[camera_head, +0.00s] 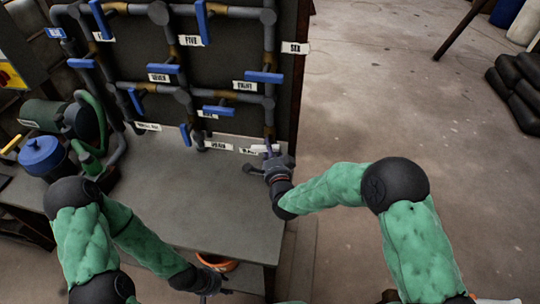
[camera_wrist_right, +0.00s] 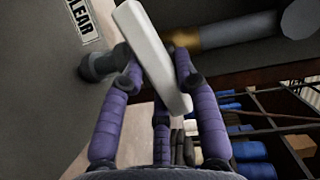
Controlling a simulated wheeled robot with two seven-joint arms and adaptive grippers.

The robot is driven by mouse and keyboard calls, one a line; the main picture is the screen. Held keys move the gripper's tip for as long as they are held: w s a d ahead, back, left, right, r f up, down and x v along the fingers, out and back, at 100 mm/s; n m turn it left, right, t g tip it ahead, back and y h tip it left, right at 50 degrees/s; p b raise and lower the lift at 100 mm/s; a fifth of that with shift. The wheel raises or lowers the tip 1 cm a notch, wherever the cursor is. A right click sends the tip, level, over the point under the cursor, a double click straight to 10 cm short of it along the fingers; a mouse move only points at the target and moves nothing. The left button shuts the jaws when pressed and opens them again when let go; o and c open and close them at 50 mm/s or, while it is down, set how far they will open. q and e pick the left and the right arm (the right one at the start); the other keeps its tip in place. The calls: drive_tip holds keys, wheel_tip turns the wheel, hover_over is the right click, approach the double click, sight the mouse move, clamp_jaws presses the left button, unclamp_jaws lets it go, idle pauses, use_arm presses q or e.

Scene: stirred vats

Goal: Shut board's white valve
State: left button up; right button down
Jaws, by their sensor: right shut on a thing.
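The white valve handle (camera_wrist_right: 152,58) is a flat bar running from upper left to lower right in the right wrist view. It lies crosswise to the pipe behind it. My right gripper (camera_wrist_right: 163,72) is shut on this handle, with its purple fingers on both sides. In the head view the white handle (camera_head: 262,148) shows small at the board's lower right, partly hidden by my right gripper (camera_head: 268,157). My left gripper (camera_head: 214,286) hangs low in front of the bench's front edge; its fingers are too small and dark to read.
The dark pipe board (camera_head: 228,50) carries several blue valve handles (camera_head: 264,77) and white labels. A grey bench top (camera_head: 190,185) lies below it. A blue-lidded pot (camera_head: 42,155) and a green motor (camera_head: 45,115) stand at left. The floor (camera_head: 400,90) at right is open.

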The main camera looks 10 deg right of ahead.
drive_tip(key=shift+f+m+t, duration=0.25)
drive_tip(key=shift+m+t, duration=0.15)
drive_tip(key=shift+m, duration=0.7)
drive_tip(key=c, duration=0.9)
unclamp_jaws()
drive_tip(key=s, duration=1.2)
drive_tip(key=shift+a, duration=0.1)
